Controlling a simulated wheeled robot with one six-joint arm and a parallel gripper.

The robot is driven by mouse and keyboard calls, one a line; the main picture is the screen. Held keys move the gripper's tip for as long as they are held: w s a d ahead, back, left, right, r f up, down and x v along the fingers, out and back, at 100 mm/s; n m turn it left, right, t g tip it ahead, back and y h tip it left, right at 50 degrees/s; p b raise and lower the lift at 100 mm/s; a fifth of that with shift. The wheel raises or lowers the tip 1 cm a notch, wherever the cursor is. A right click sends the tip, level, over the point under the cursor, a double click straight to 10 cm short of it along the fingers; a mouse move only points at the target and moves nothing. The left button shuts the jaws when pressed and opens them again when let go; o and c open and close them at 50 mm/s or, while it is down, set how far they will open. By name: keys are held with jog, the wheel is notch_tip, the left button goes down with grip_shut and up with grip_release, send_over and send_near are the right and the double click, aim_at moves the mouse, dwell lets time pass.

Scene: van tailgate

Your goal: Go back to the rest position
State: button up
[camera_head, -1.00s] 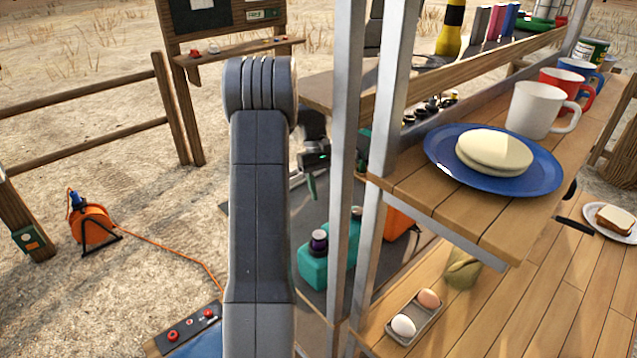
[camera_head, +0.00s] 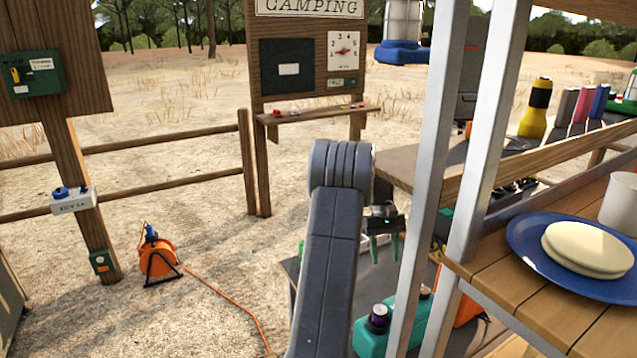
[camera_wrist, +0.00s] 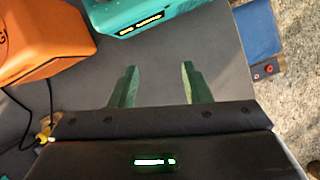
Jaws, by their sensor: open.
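My gripper (camera_head: 384,249) shows in the head view beyond my grey arm, pointing down with its two green fingers apart. In the wrist view the two green fingertips (camera_wrist: 158,76) are wide apart with nothing between them. Below them is a bare grey surface (camera_wrist: 205,55). The gripper is left of the metal shelf posts and touches nothing that I can see.
A teal case (camera_wrist: 130,12) and an orange case (camera_wrist: 40,40) lie on the grey surface beyond the fingers. Metal posts (camera_head: 430,150) stand close right of my arm. A blue plate (camera_head: 530,245) is on the wooden shelf. An orange cable reel (camera_head: 158,258) stands on open sand.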

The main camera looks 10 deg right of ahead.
jog(key=s, duration=0.7)
jog(key=s+p, duration=0.1)
jog(key=s, duration=0.3)
jog(key=shift+d+r, duration=0.1)
jog(key=shift+d, duration=0.3)
jog(key=x, duration=0.2)
jog(key=shift+s+f+p, duration=0.25)
jog(key=shift+s+p, duration=0.1)
jog(key=shift+s, duration=0.1)
jog(key=shift+s+f, duration=0.1)
jog(key=shift+f, duration=0.25)
